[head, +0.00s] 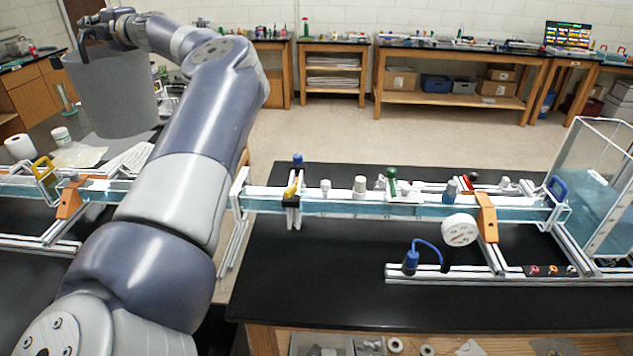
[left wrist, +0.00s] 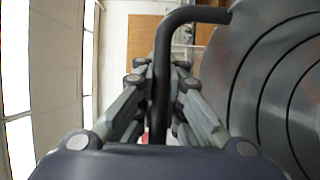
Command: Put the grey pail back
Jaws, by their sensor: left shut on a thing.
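The grey pail (head: 112,92) hangs upright in the upper left of the head view, above the left dark bench. My left gripper (head: 112,22) is at the pail's top, with its fingers around the dark handle. In the left wrist view the gripper (left wrist: 160,90) is closed around the dark bent handle (left wrist: 162,60). The pail's ringed grey surface (left wrist: 275,85) fills the right of that view. The pail's inside is hidden. My right gripper is not in view.
A black bench (head: 330,300) carries a long clear water channel (head: 420,208) with knobs, a gauge (head: 459,230) and a clear tank (head: 600,190). A white paper roll (head: 20,147), a white jar (head: 61,135) and papers (head: 80,156) lie near the pail. Open floor (head: 330,128) lies behind.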

